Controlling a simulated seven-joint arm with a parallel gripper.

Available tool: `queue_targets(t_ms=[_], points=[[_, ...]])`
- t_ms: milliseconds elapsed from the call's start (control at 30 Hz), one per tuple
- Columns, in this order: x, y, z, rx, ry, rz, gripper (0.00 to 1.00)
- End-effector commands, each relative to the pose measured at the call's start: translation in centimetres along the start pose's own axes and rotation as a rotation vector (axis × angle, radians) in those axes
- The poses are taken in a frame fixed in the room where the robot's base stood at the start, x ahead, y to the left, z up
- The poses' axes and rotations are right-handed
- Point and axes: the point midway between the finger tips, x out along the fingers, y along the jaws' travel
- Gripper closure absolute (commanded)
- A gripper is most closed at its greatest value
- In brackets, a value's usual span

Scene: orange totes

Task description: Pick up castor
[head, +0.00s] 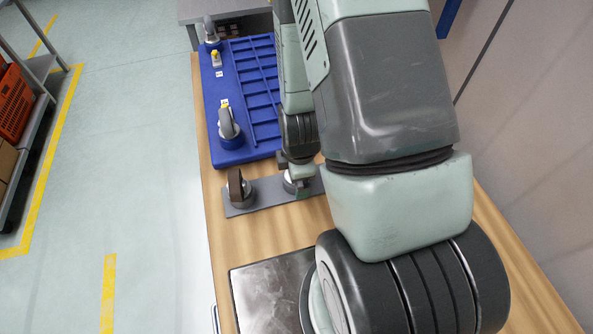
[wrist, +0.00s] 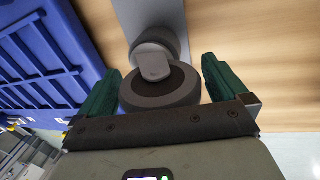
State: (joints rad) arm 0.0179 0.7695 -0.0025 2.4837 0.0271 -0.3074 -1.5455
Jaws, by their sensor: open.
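A castor with a dark wheel (wrist: 160,98) and a grey round base sits on a grey plate (wrist: 145,12) in the wrist view. My gripper (wrist: 158,76) is open, its two green fingers on either side of the wheel with visible gaps. In the head view my gripper (head: 302,184) is low over the right part of the grey plate (head: 267,194), and the arm hides most of the castor there. A second castor (head: 238,189) stands upright on the left end of this plate.
A blue tray (head: 257,68) with divided slots lies behind the plate. It carries another castor (head: 229,127) and small parts along its left side. A dark metal plate (head: 268,295) lies nearer on the wooden table (head: 225,235). Bare wood lies between the plates.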

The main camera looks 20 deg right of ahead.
Motion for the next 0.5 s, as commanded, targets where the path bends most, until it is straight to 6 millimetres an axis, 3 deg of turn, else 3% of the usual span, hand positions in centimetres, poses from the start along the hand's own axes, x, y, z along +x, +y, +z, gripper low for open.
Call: queue_targets(t_ms=[367, 500], points=[[0.71, 0.0, 0.03, 0.002, -0.001, 0.001, 0.0], [0.71, 0.0, 0.04, 0.002, -0.001, 0.001, 0.21]])
